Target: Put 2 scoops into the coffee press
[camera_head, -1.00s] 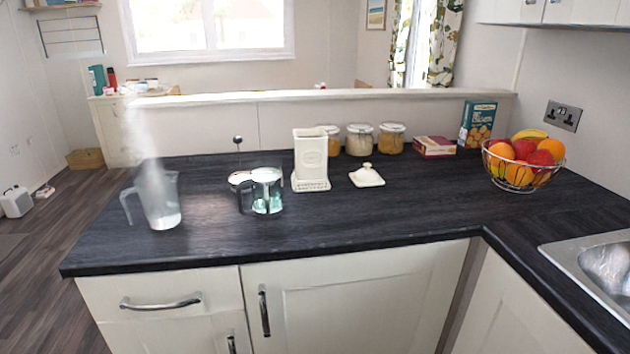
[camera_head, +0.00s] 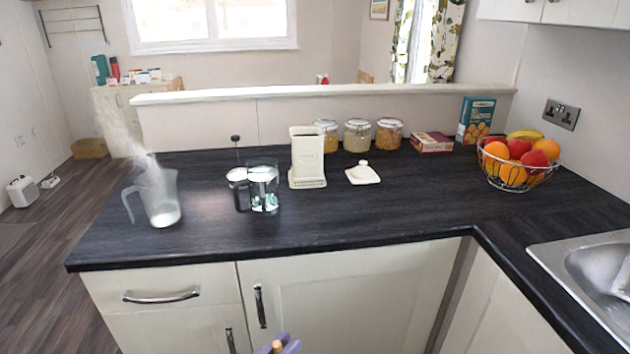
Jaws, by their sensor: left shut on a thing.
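The coffee press (camera_head: 263,187) is a glass beaker in a metal frame with a dark handle, standing on the dark worktop. Its plunger part, with a black knob (camera_head: 236,139), stands close beside it on the left. A tall cream canister (camera_head: 307,158) stands open to the right of the press. Its cream lid (camera_head: 363,174) lies on the worktop beside it. My left gripper (camera_head: 280,345), purple-fingered, just shows at the bottom edge, in front of the cupboards and low. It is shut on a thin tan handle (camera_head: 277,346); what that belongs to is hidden. My right gripper is out of view.
A steaming clear jug (camera_head: 163,208) stands at the left of the worktop (camera_head: 330,222). Several glass jars (camera_head: 357,135), boxes (camera_head: 432,142) and a wire fruit bowl (camera_head: 517,170) stand at the back and right. A sink (camera_head: 590,270) is at the right. The front middle is clear.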

